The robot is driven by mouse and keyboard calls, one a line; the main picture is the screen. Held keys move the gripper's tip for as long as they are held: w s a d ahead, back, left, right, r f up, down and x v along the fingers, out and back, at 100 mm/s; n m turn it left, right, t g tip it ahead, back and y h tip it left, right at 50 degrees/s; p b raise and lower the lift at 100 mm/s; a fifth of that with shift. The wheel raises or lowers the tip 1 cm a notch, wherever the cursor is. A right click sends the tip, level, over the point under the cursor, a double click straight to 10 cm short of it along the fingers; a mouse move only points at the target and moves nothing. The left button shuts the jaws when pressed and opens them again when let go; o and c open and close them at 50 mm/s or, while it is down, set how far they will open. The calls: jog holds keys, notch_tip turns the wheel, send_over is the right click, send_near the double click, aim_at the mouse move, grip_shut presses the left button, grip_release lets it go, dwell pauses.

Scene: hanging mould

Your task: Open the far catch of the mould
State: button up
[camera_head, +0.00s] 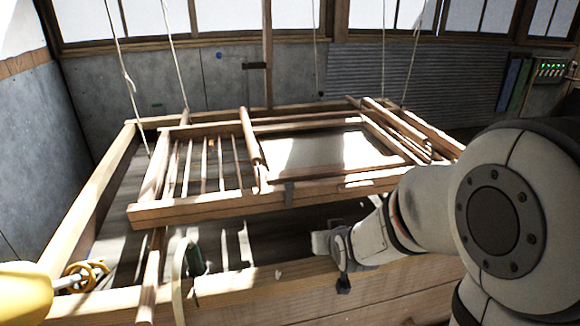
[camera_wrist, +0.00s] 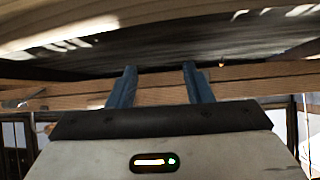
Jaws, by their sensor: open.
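The mould (camera_head: 230,207) is a wooden frame hanging on ropes over a large wooden vat (camera_head: 80,212). Slats show in its left part and a pale sheet (camera_head: 320,152) in its middle. A small dark metal piece, possibly a catch (camera_head: 289,192), sits on the near rail. I cannot make out a catch on the far rail. My gripper (camera_head: 340,262) is below the near rail, above the vat's near side. In the wrist view my gripper's two blue fingers (camera_wrist: 158,86) stand apart with nothing between them. A wooden beam (camera_wrist: 255,75) runs behind them.
A yellow rounded thing (camera_head: 25,290) is at the lower left. Ropes (camera_head: 128,80) hang around the mould. The vat's near wall (camera_head: 270,285) runs below my gripper.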

aim_at(290, 189)
jog(key=w+a+r+t+y+p, duration=0.1)
jog(key=w+a+t+p, duration=0.1)
jog(key=w+a, duration=0.1)
jog(key=w+a+r+n+t+y+p, duration=0.1)
jog(key=w+a+r+t+p, duration=0.1)
jog(key=w, duration=0.3)
jog(key=w+a+r+t+y+p, duration=0.1)
jog(key=w+a+r+t+p, duration=0.1)
jog(key=w+a+t, duration=0.1)
jog(key=shift+w+a+r, duration=0.15)
jog(key=shift+w+a, duration=0.65)
jog(key=shift+a, duration=0.3)
jog(key=shift+c, duration=0.5)
grip_shut()
